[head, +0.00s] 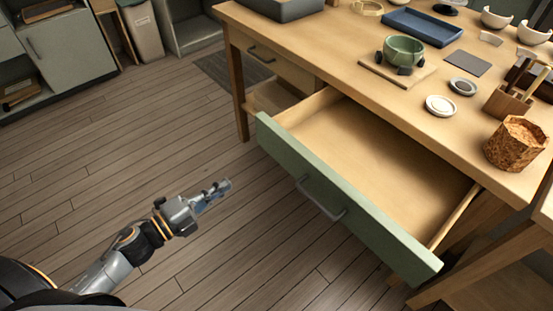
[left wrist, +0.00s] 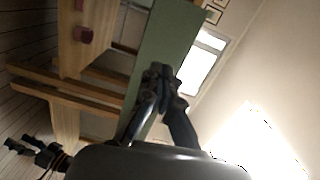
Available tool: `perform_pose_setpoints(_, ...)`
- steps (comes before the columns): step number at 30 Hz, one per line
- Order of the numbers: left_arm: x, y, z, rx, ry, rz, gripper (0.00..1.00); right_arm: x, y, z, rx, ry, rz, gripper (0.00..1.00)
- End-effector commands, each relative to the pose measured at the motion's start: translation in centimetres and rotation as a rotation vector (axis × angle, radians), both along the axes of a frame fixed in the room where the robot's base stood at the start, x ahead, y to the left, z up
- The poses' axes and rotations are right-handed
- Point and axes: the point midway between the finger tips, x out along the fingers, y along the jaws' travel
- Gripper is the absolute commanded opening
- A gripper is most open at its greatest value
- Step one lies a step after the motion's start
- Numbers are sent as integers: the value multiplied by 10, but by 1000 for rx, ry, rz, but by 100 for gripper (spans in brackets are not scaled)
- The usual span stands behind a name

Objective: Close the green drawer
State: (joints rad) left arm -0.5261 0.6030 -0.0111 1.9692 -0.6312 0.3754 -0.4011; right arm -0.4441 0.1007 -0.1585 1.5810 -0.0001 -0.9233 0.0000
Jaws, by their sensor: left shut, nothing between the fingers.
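The green drawer (head: 345,205) stands pulled out from the wooden table in the head view. Its inside is bare wood and looks empty. A dark bar handle (head: 321,199) sits on its green front. My left gripper (head: 226,184) is shut and empty, over the floor to the left of the drawer front and apart from it. In the left wrist view, the gripper (left wrist: 160,72) shows shut against a green panel (left wrist: 165,40) behind it, which looks like the drawer front.
The wooden table (head: 330,50) holds a green bowl (head: 404,50), a blue tray (head: 422,27), a small white dish (head: 440,105) and a brown textured pot (head: 515,143). A second, wooden-fronted drawer (head: 280,68) is beside the green one. Open floor lies left of the drawer.

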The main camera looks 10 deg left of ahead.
Motion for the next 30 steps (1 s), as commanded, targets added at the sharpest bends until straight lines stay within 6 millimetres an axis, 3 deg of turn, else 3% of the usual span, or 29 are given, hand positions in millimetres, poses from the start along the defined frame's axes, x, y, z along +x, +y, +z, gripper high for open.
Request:
perform_pose_setpoints(4, -5, -14, 11, 35, -60, -55, 0, 2, 0, -2, 1, -2, -1, 58)
perform_pose_setpoints(8, 4, -20, 14, 35, -65, -57, 0, 3, 0, 0, 1, -2, -1, 58)
perform_pose_setpoints(24, 83, -76, 15, 33, -63, -55, 0, -3, -1, -11, -1, 4, 1, 58)
perform_pose_setpoints(30, 102, -91, 13, 32, -61, -54, 0, -5, -2, -15, -2, 6, 1, 58)
